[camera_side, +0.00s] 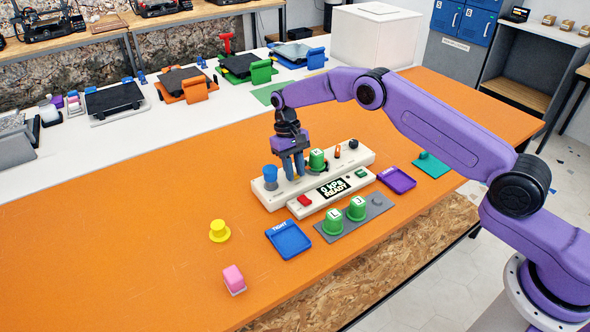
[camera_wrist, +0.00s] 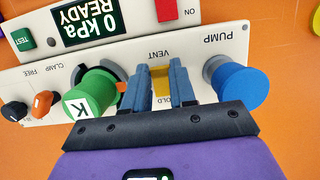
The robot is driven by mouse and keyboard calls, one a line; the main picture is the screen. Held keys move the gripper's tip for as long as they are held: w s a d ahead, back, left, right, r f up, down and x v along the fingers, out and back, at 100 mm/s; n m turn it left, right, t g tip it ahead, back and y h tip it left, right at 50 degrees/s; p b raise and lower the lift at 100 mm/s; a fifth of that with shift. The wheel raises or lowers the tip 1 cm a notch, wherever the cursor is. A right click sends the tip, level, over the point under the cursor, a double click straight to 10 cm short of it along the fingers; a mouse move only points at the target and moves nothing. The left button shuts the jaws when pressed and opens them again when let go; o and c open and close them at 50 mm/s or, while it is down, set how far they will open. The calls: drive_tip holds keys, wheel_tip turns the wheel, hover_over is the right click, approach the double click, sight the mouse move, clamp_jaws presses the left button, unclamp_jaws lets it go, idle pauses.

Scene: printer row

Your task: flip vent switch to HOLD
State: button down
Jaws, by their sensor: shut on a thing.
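The white control panel (camera_side: 365,157) stands on the orange table with a "0 kPa READY" display (camera_side: 333,188). My gripper (camera_side: 293,172) is down at the panel, between the blue pump knob (camera_side: 270,174) and a green cup marked K (camera_side: 317,160). In the wrist view my gripper (camera_wrist: 163,85) has its blue-grey fingers closed around the yellow vent switch (camera_wrist: 160,80), beside the VENT label. The HOLD label is partly covered by a finger. The fingers hide much of the switch, so I cannot tell its position.
An orange clamp lever (camera_side: 338,152) and black knob (camera_side: 353,144) are on the panel. Two green cups (camera_side: 333,222) stand on a grey plate in front. A blue tray (camera_side: 288,240), purple tray (camera_side: 397,180), yellow piece (camera_side: 219,231) and pink block (camera_side: 233,280) lie nearby. The table's left is clear.

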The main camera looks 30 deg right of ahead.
sight(296, 176)
drive_tip(key=shift+w+g, duration=0.3)
drive_tip(key=shift+s+g, duration=0.1)
drive_tip(key=shift+g, duration=0.2)
idle(0.3)
drive_tip(key=c, duration=0.9)
unclamp_jaws()
drive_tip(key=shift+r, duration=0.1)
wheel_tip(296, 176, up, 3)
drive_tip(key=shift+f, duration=0.1)
drive_tip(key=shift+s+d+r, duration=0.1)
drive_tip(key=shift+s+r, duration=0.35)
drive_tip(key=shift+r, duration=0.3)
drive_tip(key=shift+s+d+r, duration=0.45)
drive_tip(key=shift+s+r, duration=1)
drive_tip(key=shift+s, duration=0.7)
drive_tip(key=shift+s+d+r, duration=0.45)
drive_tip(key=shift+s+r, duration=0.95)
drive_tip(key=shift+s, duration=0.75)
drive_tip(key=shift+s+d+r, duration=0.45)
drive_tip(key=shift+s+r, duration=1)
drive_tip(key=shift+s, duration=0.7)
